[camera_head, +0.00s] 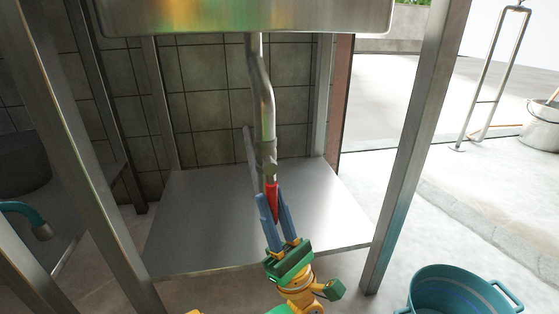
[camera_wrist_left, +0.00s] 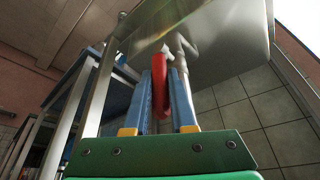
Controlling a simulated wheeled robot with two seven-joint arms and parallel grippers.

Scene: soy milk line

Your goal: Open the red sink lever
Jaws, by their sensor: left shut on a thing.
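The red sink lever (camera_head: 272,203) hangs from the valve on the metal drain pipe (camera_head: 264,95) under the steel sink (camera_head: 240,17). My left gripper (camera_head: 273,202) has its blue fingers on either side of the lever and is shut on it. In the left wrist view the red lever (camera_wrist_left: 161,85) lies between the two blue fingers (camera_wrist_left: 163,90), with its upper end reaching toward the pipe. The lever points down in the head view. My right gripper is not in view.
A steel shelf (camera_head: 200,225) lies below the pipe. Metal legs stand left and right (camera_head: 410,150) of it. A teal tub (camera_head: 455,290) is at the lower right. A white bucket (camera_head: 541,125) stands far right. A tiled wall (camera_head: 205,105) is behind.

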